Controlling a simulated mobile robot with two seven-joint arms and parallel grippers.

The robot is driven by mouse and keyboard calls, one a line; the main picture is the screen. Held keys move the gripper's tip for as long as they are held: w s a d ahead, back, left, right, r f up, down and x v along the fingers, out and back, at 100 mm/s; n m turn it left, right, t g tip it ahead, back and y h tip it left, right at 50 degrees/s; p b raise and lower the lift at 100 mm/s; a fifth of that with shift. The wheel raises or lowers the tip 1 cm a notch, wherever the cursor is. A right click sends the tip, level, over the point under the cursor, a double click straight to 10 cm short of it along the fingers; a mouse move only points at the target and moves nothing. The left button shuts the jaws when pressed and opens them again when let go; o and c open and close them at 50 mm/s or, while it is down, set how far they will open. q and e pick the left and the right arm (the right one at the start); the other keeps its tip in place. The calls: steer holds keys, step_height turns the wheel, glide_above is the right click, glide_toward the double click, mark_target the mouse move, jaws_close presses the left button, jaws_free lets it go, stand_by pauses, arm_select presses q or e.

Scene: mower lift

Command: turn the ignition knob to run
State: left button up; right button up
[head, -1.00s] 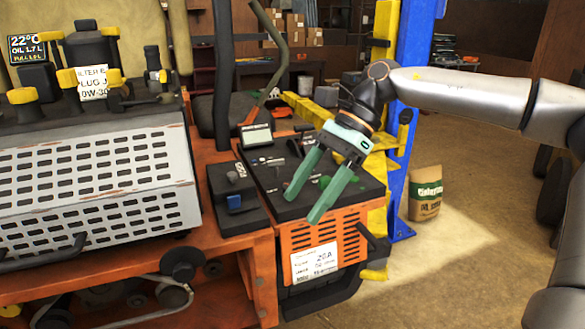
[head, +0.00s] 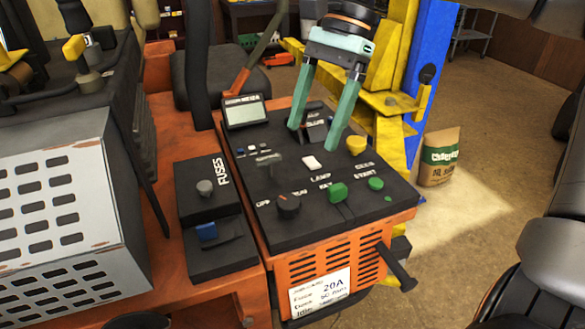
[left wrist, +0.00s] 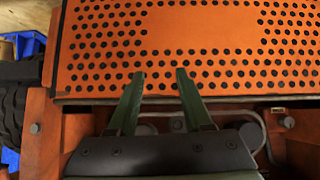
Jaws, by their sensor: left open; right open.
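The ignition knob (head: 288,206) is a dark round knob near the front left of the black control panel (head: 262,222), between an OFF label and a label that seems to read RUN. Its exact pointing is hard to tell. My right gripper (head: 314,138) is open and empty above the back right of the panel, behind the knob and apart from it. Its green fingers point down, near the white switch and yellow knob. My left gripper (left wrist: 155,72) is open and empty in the left wrist view, before an orange perforated panel (left wrist: 150,45). It does not show in the head view.
Near the knob are a green switch (head: 337,191), a green button (head: 376,183), a yellow knob (head: 356,146) and a white switch (head: 312,162). A small screen (head: 246,111) stands at the back left. The fuse box (head: 210,205) is left. A yellow-blue lift post (head: 408,75) stands behind.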

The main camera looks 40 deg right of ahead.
mark_target(289, 201)
steer(key=x, duration=1.2)
steer(key=shift+w+d+f+p, duration=0.15)
steer(key=shift+w+f+p, duration=0.05)
steer(key=shift+p, duration=0.2)
steer(key=shift+c, duration=0.3)
jaws_close()
